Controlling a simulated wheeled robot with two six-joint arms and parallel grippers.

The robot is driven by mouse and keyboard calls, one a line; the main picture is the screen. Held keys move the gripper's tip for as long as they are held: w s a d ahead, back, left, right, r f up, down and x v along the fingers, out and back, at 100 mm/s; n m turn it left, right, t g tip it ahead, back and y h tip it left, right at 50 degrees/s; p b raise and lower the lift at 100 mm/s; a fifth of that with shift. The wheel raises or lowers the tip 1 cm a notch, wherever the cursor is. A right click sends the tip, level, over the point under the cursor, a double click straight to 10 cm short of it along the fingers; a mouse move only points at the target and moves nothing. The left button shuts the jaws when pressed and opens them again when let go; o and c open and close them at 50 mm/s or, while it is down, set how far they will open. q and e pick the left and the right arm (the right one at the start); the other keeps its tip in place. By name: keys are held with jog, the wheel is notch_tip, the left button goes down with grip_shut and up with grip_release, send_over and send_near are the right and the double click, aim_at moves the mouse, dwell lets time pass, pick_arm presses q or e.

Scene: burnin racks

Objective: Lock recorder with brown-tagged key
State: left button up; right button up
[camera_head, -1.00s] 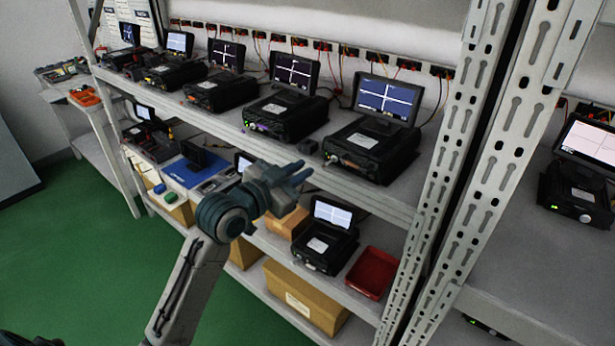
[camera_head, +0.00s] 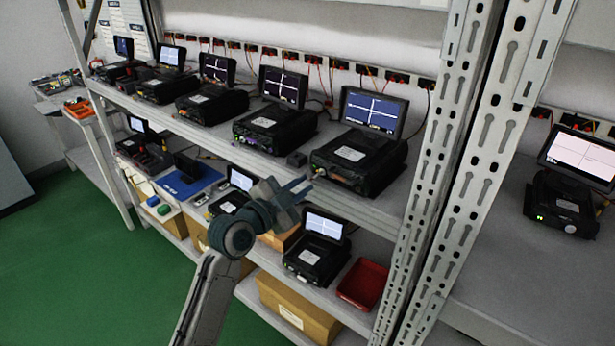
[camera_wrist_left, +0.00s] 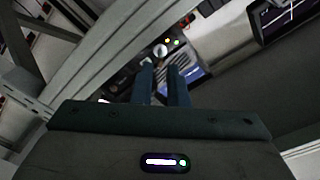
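Several black recorders with tilted-up screens stand in a row on the upper shelf. The nearest recorder (camera_head: 358,160) is at the right end, with small lights on its front. In the left wrist view, the two fingers (camera_wrist_left: 165,82) have a clear gap and nothing visibly held. I cannot make out a brown-tagged key. My right gripper is out of view.
The shelf's front edge (camera_head: 385,220) runs close under my gripper. A perforated upright post (camera_head: 440,170) stands to the right. The green floor (camera_head: 80,260) at left is clear.

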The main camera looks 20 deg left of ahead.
aim_at(322, 175)
pick_arm(q)
jog(key=shift+x, duration=1.35)
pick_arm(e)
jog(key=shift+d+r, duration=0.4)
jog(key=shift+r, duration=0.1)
pick_arm(q)
grip_shut()
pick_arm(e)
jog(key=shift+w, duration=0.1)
